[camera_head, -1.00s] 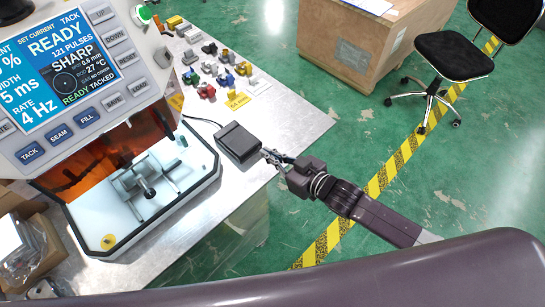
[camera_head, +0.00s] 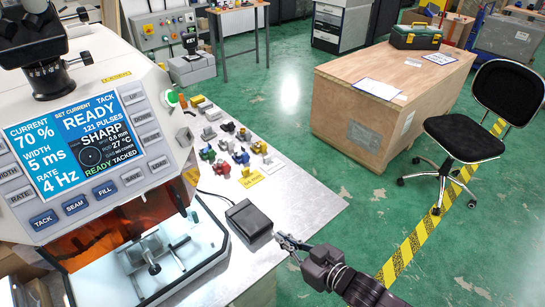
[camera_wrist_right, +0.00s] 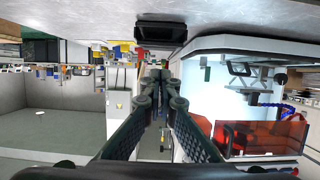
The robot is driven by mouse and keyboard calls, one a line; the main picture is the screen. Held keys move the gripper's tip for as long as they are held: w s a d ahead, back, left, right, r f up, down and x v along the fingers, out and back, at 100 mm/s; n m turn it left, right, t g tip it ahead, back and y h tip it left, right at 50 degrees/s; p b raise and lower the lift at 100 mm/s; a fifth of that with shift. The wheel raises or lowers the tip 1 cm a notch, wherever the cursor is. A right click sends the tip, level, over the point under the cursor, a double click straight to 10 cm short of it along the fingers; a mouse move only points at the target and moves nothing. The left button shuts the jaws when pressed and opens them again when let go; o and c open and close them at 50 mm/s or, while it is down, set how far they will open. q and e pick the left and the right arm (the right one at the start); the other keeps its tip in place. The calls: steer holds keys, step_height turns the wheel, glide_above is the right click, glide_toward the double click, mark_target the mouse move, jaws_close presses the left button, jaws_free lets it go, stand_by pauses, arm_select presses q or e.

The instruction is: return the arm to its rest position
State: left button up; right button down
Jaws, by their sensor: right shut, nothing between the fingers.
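My right gripper (camera_head: 282,240) is at the right edge of the metal table, just right of a black foot pedal box (camera_head: 249,222). Its fingers are closed together and hold nothing. In the right wrist view the shut fingers (camera_wrist_right: 163,75) point toward the black box (camera_wrist_right: 162,28), with a gap between them. The right arm comes in from the bottom right. My left gripper is not in either view. The welding machine (camera_head: 110,140) with its lit screen stands left of the gripper, and its lower chamber shows a metal fixture (camera_head: 150,255).
Several small coloured parts (camera_head: 225,150) lie on the table (camera_head: 310,205) behind the black box. A wooden crate (camera_head: 360,105) and a black chair (camera_head: 465,137) stand beyond on the green floor.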

steer(key=s+d+f+m+g+h, duration=0.1)
steer(key=s+d+m+g+h, duration=0.15)
steer(key=s+d, duration=0.4)
steer(key=s+d+f+m+g+h, duration=0.1)
steer(key=s+d+g+h, duration=0.2)
steer(key=s, duration=0.7)
steer(key=s+d+f+m+g+h, duration=0.1)
steer(key=s+d+m+g+h, duration=0.2)
steer(key=s, duration=0.5)
step_height(320, 180, down, 26)
steer(key=n+b, duration=0.2)
steer(key=s+d+f+g, duration=0.1)
steer(key=s+d+f, duration=0.1)
steer(key=s+f, duration=0.7)
steer(key=s+d+f+g+b, duration=0.1)
steer(key=s+d+f, duration=0.1)
steer(key=s+f, duration=0.7)
steer(key=shift+s+f+b, duration=0.25)
steer(key=shift+f+b, duration=0.05)
steer(key=shift+f, duration=0.6)
